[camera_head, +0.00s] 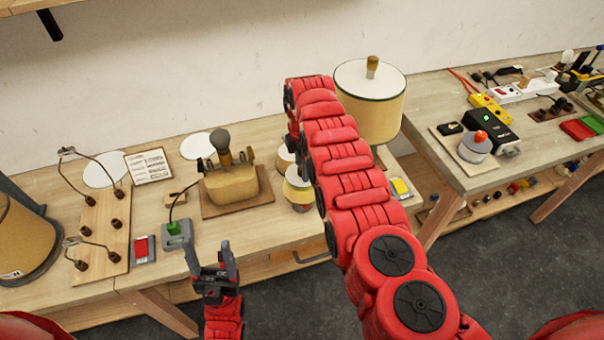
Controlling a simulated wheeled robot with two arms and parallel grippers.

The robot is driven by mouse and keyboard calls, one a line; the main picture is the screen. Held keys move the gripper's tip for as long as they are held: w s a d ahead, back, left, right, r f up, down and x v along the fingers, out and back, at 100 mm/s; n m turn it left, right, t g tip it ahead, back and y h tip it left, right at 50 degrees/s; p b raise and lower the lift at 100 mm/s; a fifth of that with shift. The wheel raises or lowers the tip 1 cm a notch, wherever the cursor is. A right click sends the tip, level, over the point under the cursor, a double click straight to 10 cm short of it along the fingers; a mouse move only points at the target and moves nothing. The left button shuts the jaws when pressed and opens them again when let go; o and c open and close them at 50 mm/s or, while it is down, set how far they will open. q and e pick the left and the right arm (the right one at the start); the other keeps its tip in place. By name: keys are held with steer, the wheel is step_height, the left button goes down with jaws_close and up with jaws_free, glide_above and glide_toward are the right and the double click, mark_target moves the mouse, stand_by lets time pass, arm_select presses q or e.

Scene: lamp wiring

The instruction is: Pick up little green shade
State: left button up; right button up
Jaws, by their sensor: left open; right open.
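A small cream shade with a green band (296,190) stands near the front edge of the left table, just left of my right forearm. Another small pale shade (285,158) is behind it, partly covered by my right arm. My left gripper (210,249) is open and empty, in front of the table's edge, left of and nearer than the small green-banded shade. The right fingers are hidden by the arm.
A large green-trimmed shade (382,118) stands behind my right arm. A second table (437,118) holds a power strip and tools.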

jaws_close()
stand_by(1.4)
